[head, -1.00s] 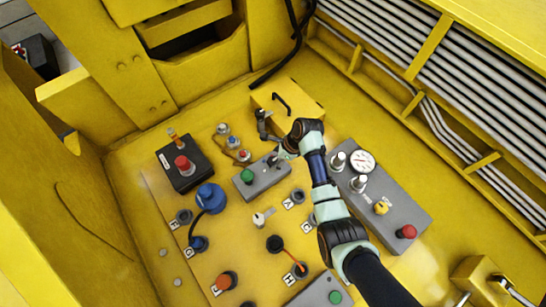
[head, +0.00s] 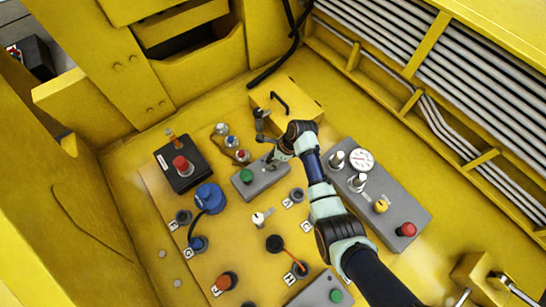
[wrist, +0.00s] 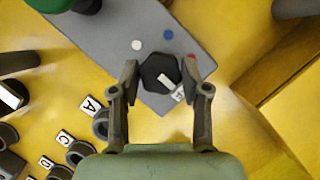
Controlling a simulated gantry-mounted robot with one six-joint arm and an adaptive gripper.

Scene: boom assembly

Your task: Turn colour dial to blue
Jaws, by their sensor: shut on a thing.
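The colour dial (wrist: 155,69) is a black faceted knob on the grey box (wrist: 105,30), with a white stripe towards its lower right side in the wrist view. Around it are a white dot (wrist: 137,45), a blue dot (wrist: 168,34) and a red dot (wrist: 192,57), partly covered by a finger. My gripper (wrist: 160,66) is shut on the dial, one finger on each side. In the head view my gripper (head: 271,160) is at the far right end of the grey box (head: 262,185), hiding the dial.
A green button (head: 246,176) is on the same box. A yellow box with a black handle (head: 280,102) stands just beyond my gripper. A grey panel with a gauge (head: 361,160) is to the right.

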